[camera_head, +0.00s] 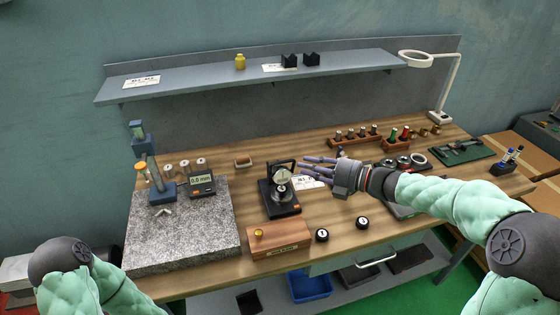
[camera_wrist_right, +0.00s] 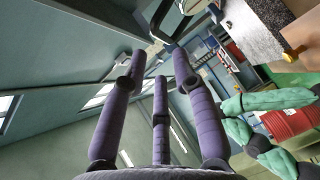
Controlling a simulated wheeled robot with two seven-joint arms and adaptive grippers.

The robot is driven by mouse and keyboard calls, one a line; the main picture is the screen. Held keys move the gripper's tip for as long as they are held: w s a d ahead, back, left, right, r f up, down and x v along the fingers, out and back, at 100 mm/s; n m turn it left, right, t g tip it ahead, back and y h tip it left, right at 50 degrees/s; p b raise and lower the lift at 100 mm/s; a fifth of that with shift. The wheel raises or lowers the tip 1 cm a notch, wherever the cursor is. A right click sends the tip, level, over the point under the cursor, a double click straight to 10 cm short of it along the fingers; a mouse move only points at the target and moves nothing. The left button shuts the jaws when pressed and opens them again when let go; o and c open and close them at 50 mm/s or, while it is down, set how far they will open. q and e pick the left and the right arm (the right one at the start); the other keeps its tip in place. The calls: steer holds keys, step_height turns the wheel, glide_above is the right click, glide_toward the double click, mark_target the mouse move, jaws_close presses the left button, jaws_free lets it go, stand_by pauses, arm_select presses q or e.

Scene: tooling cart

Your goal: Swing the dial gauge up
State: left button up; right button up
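The dial gauge (camera_head: 282,177) has a round pale face and sits in a black stand (camera_head: 280,205) with an arched frame, near the middle of the bench. My right gripper (camera_head: 312,164) comes in from the right. Its purple fingers point left, with their tips just right of the gauge's upper part; I cannot tell whether they touch the frame. My left gripper is out of view; only part of my left arm shows at lower left.
A granite plate (camera_head: 185,240) with a tall stand (camera_head: 150,165) and a digital readout (camera_head: 202,186) is at left. A grey shelf (camera_head: 190,84) runs above the bench.

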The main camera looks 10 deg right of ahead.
mark_target(285, 161)
steer(key=b+x, duration=0.1)
steer(key=x, duration=0.7)
steer(key=shift+f+b, duration=0.1)
steer(key=shift+b, duration=0.25)
jaws_close()
